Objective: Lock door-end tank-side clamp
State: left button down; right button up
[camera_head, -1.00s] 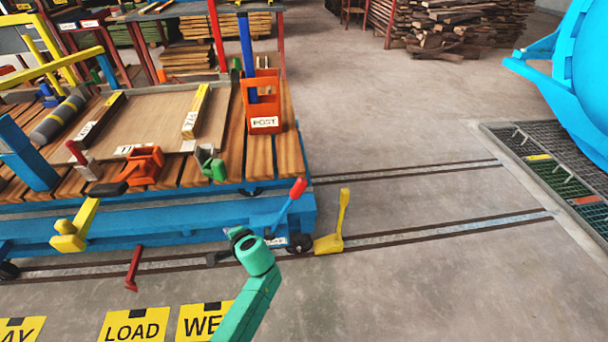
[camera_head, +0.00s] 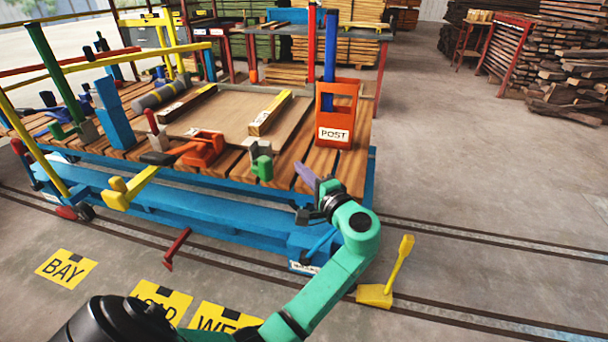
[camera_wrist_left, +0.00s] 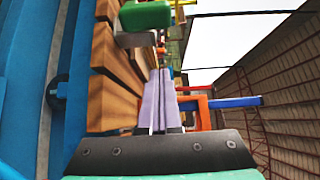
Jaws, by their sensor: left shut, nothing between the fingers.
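I cannot tell which is the door-end tank-side clamp. My left gripper (camera_head: 306,177) is at the deck's front right corner, right of the green block, its purple fingers shut and empty. In the left wrist view, the shut fingers (camera_wrist_left: 160,97) point along the deck, with the green block (camera_wrist_left: 146,16) ahead. My right gripper is out of view.
An orange POST holder (camera_head: 337,112) with a blue post stands behind the gripper. A board and yellow-black bars (camera_head: 268,113) lie on the deck. A yellow lever (camera_head: 399,262) stands on the floor rail at right. Open floor lies further right.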

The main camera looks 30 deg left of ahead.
aim_at(264, 163)
pick_arm(q)
jog(key=x, duration=0.6)
jog(key=s, duration=0.3)
jog(key=shift+s+a, duration=0.35)
jog(key=shift+a, duration=0.05)
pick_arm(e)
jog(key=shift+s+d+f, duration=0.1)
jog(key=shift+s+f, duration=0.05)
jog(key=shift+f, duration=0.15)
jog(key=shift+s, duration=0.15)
